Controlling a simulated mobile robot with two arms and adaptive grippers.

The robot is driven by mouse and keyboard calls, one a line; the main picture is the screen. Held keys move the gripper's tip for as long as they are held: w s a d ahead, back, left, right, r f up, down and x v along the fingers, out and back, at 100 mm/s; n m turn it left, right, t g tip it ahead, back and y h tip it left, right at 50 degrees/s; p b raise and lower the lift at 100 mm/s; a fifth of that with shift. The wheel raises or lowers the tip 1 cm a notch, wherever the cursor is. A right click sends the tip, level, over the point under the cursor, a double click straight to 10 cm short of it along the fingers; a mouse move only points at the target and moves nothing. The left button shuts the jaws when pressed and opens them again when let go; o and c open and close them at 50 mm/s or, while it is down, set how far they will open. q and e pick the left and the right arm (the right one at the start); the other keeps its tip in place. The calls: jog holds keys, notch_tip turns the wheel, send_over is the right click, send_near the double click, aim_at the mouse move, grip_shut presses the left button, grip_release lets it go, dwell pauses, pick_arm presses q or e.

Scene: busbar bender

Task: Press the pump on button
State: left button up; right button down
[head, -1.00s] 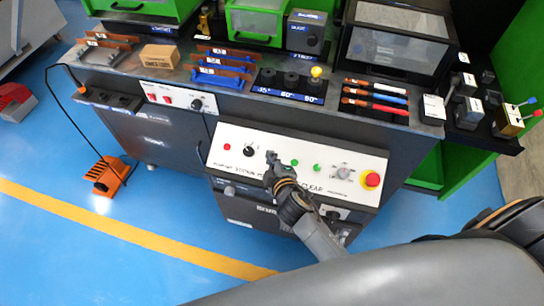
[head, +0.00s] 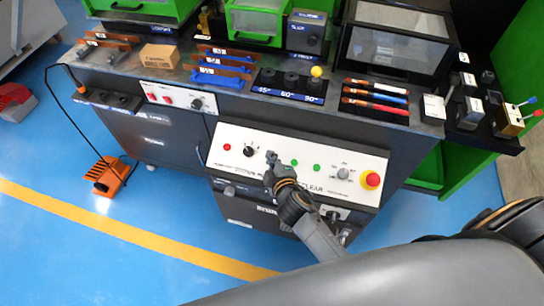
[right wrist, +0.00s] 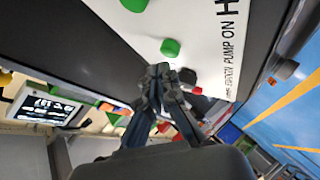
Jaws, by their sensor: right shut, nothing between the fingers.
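The control panel (head: 300,180) is a white, tilted face on the front of the dark bench. It carries two green buttons, the left one (head: 294,162) just right of my right gripper and the other (head: 317,167) further right. My right gripper (head: 271,158) is shut and empty, with its tips over the panel left of these buttons. Part of the panel behind it is hidden. In the right wrist view, the shut fingertips (right wrist: 172,75) are close below a green button (right wrist: 170,48), and "PUMP ON" lettering (right wrist: 232,50) shows beside it. Contact cannot be told. My left gripper is out of view.
A black knob (head: 249,151) and a red lamp (head: 226,147) sit left of the gripper. A grey dial (head: 343,173) and a red emergency stop (head: 371,180) are at the right. An orange foot pedal (head: 108,175) stands on the blue floor.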

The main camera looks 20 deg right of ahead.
jog(key=shift+w+d+f, duration=0.1)
jog(key=shift+w+f, duration=0.05)
jog(key=shift+f, duration=0.1)
jog(key=shift+w+d+f+b, duration=0.15)
jog(key=shift+f+b, duration=0.3)
jog(key=shift+f, duration=0.05)
dwell(0.9)
jog(key=shift+r, duration=0.1)
jog(key=shift+s+a+r+p, duration=0.25)
jog(key=shift+s+r+p, duration=0.1)
jog(key=shift+r+p, duration=0.45)
jog(key=r+p, duration=0.1)
jog(key=s+a+r+p, duration=0.1)
jog(key=r, duration=0.1)
jog(key=s+r+p, duration=0.1)
jog(key=p, duration=0.1)
jog(key=shift+a+r, duration=0.15)
jog(key=shift+r, duration=0.05)
jog(key=shift+w, duration=0.1)
dwell(0.3)
